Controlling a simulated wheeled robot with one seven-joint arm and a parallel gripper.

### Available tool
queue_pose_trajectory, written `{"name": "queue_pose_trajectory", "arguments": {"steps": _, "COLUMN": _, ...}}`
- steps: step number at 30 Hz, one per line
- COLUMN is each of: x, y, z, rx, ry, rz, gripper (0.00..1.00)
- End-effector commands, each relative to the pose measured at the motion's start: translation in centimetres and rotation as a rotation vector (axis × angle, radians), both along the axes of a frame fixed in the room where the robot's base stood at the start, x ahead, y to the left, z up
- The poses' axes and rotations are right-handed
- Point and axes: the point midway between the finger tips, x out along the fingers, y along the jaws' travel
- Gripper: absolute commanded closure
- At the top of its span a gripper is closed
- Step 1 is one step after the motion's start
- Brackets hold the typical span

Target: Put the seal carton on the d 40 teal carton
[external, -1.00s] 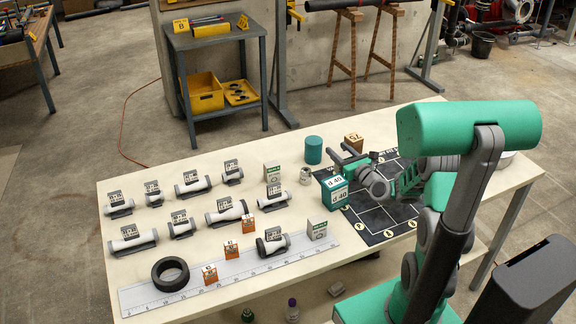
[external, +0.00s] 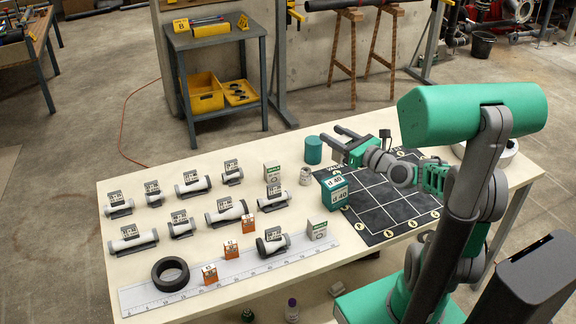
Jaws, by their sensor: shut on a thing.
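The teal d 40 carton (external: 335,191) stands upright on the left edge of the dark gridded mat (external: 385,205), and nothing is seen on top of it. Two pale cartons with green labels, which look like seal cartons, stand on the table. One (external: 272,174) is left of the teal cylinder, the other (external: 317,230) is nearer the front.
A teal cylinder (external: 313,150) and a small pale jar (external: 305,176) stand close to my gripper. Several pipe pieces with labels, orange cartons (external: 231,250) and a black ring (external: 170,273) fill the table's left. Most of the mat is clear.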

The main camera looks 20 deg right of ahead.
Motion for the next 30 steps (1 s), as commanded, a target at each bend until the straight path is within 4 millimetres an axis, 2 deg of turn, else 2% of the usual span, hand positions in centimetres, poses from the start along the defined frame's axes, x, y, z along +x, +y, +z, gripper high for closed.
{"name": "queue_pose_trajectory", "arguments": {"steps": 2, "x": 0.9, "y": -0.1, "z": 1.2, "rx": 0.000, "ry": 0.001, "rz": 0.032, "gripper": 0.95}}
{"name": "queue_pose_trajectory", "arguments": {"steps": 3, "x": 1.0, "y": 0.1, "z": 1.0, "rx": 0.002, "ry": 0.005, "rz": 0.050, "gripper": 0.95}}
{"name": "queue_pose_trajectory", "arguments": {"steps": 18, "x": 0.8, "y": 0.6, "z": -7.8, "rx": 0.004, "ry": 0.005, "rz": 0.075, "gripper": 0.95}}
{"name": "queue_pose_trajectory", "arguments": {"steps": 30, "x": 0.9, "y": 0.6, "z": -8.4, "rx": 0.003, "ry": 0.003, "rz": 0.075, "gripper": 0.95}}
